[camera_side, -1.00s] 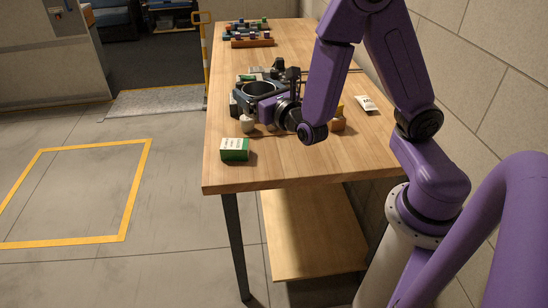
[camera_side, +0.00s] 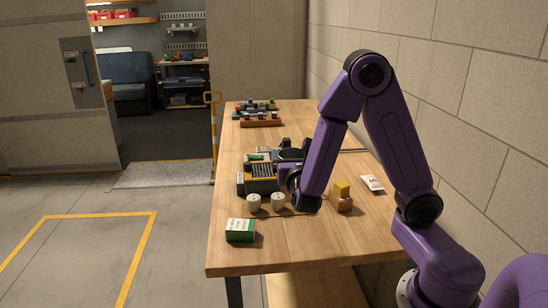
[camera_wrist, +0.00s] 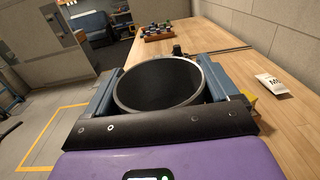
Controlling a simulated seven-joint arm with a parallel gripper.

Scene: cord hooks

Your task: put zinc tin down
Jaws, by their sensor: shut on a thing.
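The zinc tin (camera_wrist: 160,84) is a round, open-topped tin with a grey rim and dark inside. In the wrist view it sits between the two blue-grey fingers of my gripper (camera_wrist: 163,72), which is shut on it. In the side view my gripper (camera_side: 291,160) is over the middle of the table, and the tin is mostly hidden by my wrist and arm. I cannot tell whether the tin's base touches the tabletop.
On the wooden table (camera_side: 310,248) are a green-and-white box (camera_side: 240,230), two small white pots (camera_side: 254,202), a dark slotted holder (camera_side: 263,172), a yellow block on a wooden one (camera_side: 343,192), and a white packet (camera_side: 372,183). A rack (camera_side: 259,122) stands far back. The front right is clear.

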